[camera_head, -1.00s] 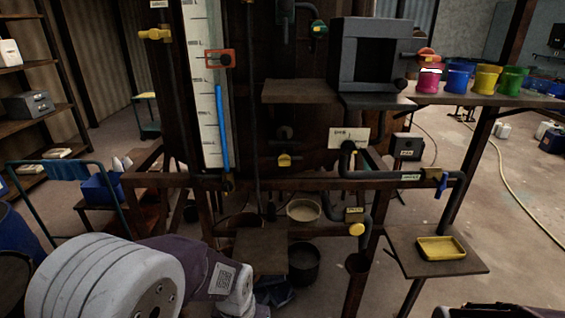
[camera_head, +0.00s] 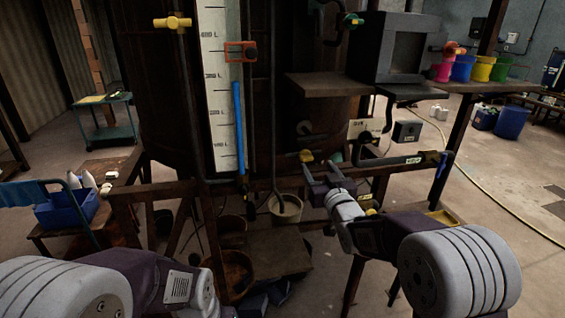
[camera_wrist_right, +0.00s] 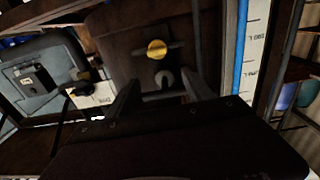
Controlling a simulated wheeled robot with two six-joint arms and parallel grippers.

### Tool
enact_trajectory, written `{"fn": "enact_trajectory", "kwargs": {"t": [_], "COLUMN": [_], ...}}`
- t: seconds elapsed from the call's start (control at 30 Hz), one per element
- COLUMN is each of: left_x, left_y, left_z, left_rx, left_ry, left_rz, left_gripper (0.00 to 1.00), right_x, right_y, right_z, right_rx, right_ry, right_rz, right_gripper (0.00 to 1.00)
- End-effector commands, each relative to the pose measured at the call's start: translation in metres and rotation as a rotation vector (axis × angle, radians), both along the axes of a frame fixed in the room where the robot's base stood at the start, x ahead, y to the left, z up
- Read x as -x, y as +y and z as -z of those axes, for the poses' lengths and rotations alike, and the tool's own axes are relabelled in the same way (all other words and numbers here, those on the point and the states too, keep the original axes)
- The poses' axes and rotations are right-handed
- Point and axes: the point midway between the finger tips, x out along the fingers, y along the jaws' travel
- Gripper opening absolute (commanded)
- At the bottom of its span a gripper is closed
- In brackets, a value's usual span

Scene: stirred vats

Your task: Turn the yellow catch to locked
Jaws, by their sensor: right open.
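A small yellow catch (camera_head: 306,156) sits on the dark front of the vat, just beyond my right gripper. The right wrist view shows it as a round yellow knob (camera_wrist_right: 157,49) on a dark crossbar, with a grey hook-shaped piece (camera_wrist_right: 165,79) below it. My right gripper (camera_head: 320,172) is open and empty, with its fingers pointing at the vat just below the catch. In the right wrist view the fingertips (camera_wrist_right: 163,86) are apart and do not touch the knob. My left arm shows at the lower left, but its fingers are not visible.
Another yellow handle (camera_head: 172,22) is at the upper left of the vat. A white scale (camera_head: 222,90) with a blue bar (camera_head: 239,125) runs down its front. A brown shelf (camera_head: 325,84) juts out above right. A rusty frame rail (camera_head: 150,190) crosses below.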

Motion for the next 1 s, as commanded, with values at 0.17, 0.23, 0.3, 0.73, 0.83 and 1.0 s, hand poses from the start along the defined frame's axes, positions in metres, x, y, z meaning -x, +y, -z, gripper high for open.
{"fn": "enact_trajectory", "kwargs": {"t": [0.17, 0.23, 0.3, 0.73, 0.83, 1.0], "left_x": [0.000, 0.000, 0.000, 0.000, 0.000, 0.000], "left_y": [0.000, 0.000, 0.000, 0.000, 0.000, 0.000], "left_z": [0.001, 0.001, -0.003, -0.038, -0.039, -0.039], "left_rx": [0.000, 0.000, 0.000, 0.000, 0.000, 0.000], "left_ry": [0.000, 0.000, 0.000, 0.000, 0.000, 0.000], "left_rz": [0.000, 0.001, 0.001, 0.000, 0.000, 0.000], "left_gripper": [0.77, 0.77, 0.77, 0.77, 0.77, 0.77], "right_x": [0.002, 0.001, -0.003, -0.076, -0.082, -0.085], "right_y": [0.015, 0.016, 0.017, 0.040, 0.042, 0.043], "right_z": [0.018, 0.018, 0.017, 0.016, 0.018, 0.019], "right_rx": [0.007, 0.007, 0.007, 0.007, 0.007, 0.007], "right_ry": [0.030, 0.030, 0.032, 0.032, 0.032, 0.031], "right_rz": [-0.026, -0.026, -0.026, -0.025, -0.025, -0.025], "right_gripper": [0.60, 0.60, 0.60, 0.60, 0.60, 0.60]}}
